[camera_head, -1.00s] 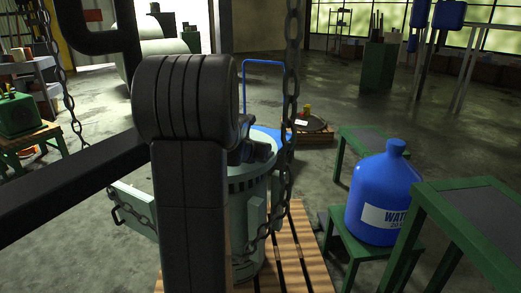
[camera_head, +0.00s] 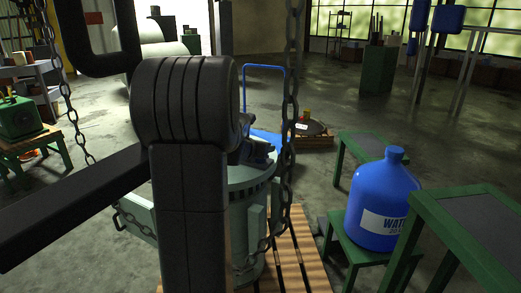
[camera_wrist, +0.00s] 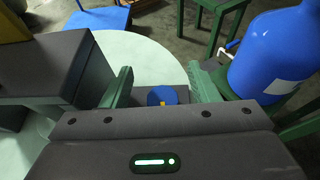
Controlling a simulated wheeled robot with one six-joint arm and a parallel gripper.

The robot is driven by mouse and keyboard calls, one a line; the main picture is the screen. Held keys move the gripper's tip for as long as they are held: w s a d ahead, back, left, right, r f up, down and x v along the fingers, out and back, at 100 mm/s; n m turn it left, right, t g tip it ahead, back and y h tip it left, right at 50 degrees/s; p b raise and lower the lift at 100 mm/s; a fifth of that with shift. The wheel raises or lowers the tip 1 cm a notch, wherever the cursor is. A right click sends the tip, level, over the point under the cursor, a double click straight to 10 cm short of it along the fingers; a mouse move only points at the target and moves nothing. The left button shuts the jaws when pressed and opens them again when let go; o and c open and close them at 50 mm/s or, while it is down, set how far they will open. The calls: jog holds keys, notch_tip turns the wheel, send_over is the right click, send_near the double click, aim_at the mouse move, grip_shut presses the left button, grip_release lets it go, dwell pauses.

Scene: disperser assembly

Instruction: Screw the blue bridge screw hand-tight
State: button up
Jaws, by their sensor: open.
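In the wrist view the blue bridge screw (camera_wrist: 162,96), with a small yellow mark on top, sits on a dark grey bar (camera_wrist: 174,76) above a pale round lid (camera_wrist: 140,62). My gripper (camera_wrist: 162,88) is open, with one green finger to the left of the screw and one to the right, gaps showing on both sides. The wrist housing hides the screw's near side. In the head view the pale green drum (camera_head: 240,222) stands on a wooden pallet (camera_head: 298,255); my arm hides much of it, and the screw cannot be made out.
A blue water bottle (camera_head: 383,190) stands on a green stool (camera_head: 350,254) right of the drum. Green tables (camera_head: 475,215) stand further right. A chain (camera_head: 289,120) hangs in front of the drum. The floor behind is mostly open.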

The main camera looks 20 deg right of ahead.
notch_tip(320, 180, up, 7)
jog(key=p, duration=0.4)
notch_tip(320, 180, down, 10)
jog(key=b, duration=0.7)
dwell(0.5)
